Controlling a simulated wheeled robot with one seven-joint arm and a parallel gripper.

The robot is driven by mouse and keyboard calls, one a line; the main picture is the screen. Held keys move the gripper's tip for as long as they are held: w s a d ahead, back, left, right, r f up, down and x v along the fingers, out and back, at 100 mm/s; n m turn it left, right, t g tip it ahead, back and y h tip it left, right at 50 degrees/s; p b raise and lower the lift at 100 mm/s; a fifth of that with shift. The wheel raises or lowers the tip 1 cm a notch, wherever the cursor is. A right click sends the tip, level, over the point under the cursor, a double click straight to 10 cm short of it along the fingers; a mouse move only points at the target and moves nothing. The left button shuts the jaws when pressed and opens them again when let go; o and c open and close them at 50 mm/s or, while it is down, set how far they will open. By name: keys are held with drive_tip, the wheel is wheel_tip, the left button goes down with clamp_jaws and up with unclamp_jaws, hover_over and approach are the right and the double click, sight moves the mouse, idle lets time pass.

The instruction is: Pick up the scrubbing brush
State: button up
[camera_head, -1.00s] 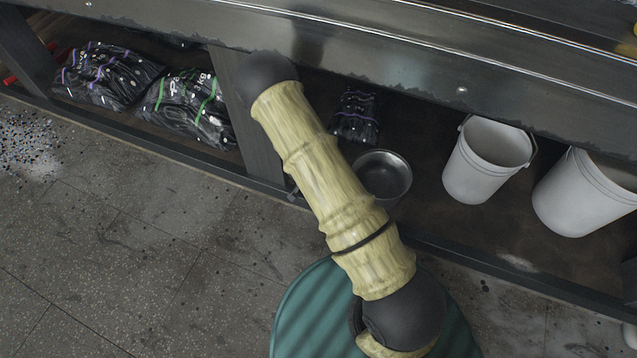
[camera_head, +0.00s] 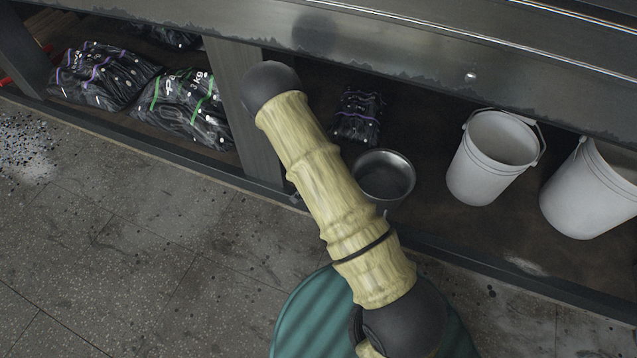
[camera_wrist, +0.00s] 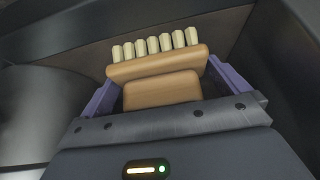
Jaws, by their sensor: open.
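The scrubbing brush (camera_wrist: 158,66) shows in the wrist view, with a tan wooden body, a blocky part nearer to me and a row of pale bristle tufts on its far side. My gripper (camera_wrist: 164,80) is open, with one purple finger on each side of the near block. Whether the fingers touch the wood I cannot tell. In the head view my arm reaches toward the counter, and neither the gripper nor the brush shows there.
Under the metal counter (camera_head: 400,50), a shelf holds black bags (camera_head: 190,108), a metal bowl (camera_head: 384,176) and white buckets (camera_head: 490,160). A dark upright panel (camera_head: 245,130) divides the shelf. The tiled floor (camera_head: 120,250) at the left is open.

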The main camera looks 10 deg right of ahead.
idle(0.4)
drive_tip(key=c, duration=0.7)
drive_tip(key=shift+r, duration=0.2)
wheel_tip(320, 180, up, 10)
drive_tip(key=p, duration=0.6)
drive_tip(key=shift+f, duration=0.15)
